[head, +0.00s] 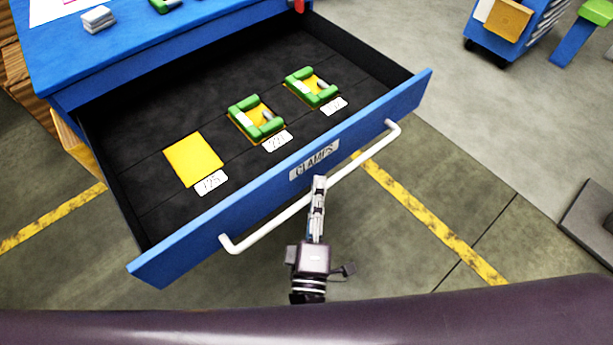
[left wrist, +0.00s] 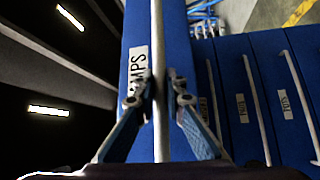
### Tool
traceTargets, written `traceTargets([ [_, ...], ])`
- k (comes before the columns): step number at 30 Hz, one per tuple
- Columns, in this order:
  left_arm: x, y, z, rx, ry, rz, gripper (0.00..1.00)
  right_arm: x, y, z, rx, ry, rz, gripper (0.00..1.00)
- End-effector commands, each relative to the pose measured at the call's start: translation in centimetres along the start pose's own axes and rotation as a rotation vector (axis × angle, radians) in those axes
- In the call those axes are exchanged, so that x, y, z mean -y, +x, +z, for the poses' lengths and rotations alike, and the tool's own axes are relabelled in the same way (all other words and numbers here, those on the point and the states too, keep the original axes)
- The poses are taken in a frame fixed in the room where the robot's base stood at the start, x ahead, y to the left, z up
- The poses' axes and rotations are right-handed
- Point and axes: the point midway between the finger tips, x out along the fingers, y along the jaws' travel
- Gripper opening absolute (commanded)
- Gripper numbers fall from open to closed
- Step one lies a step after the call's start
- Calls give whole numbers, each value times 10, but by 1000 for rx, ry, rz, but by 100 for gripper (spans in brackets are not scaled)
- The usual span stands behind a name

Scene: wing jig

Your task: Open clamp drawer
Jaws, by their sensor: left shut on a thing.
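The clamp drawer (head: 165,247) is blue-fronted with a black inside, and it stands pulled well out of the blue cabinet. Its front carries a CLAMPS label (head: 314,160) and a long white bar handle (head: 275,221). My left gripper (head: 319,185) is at the middle of the handle, just below the label. In the left wrist view its two fingers (left wrist: 160,90) are on either side of the handle bar (left wrist: 158,40), shut on it. Two green clamps (head: 256,118) (head: 312,87) lie in the drawer on yellow patches. My right gripper is not in view.
A bare yellow patch (head: 193,159) lies at the drawer's left. The blue cabinet top (head: 130,50) holds a grey block stack (head: 97,19). Other closed drawers (left wrist: 240,100) show in the left wrist view. A blue cart (head: 495,40) stands far right.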

Motion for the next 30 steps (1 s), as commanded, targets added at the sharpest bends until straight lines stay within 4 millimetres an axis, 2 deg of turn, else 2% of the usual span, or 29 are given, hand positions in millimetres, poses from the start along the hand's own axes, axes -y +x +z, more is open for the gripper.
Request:
traceTargets([
  [5,0,-6,6,0,0,-3,0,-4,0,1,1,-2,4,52],
  [16,0,-7,6,0,1,-3,0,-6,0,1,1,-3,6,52],
  [17,0,-7,6,0,1,-3,12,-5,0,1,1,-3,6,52],
  [21,-1,-7,6,0,1,-2,28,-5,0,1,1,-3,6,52],
  [30,-1,-8,6,0,1,-1,28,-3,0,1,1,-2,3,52],
])
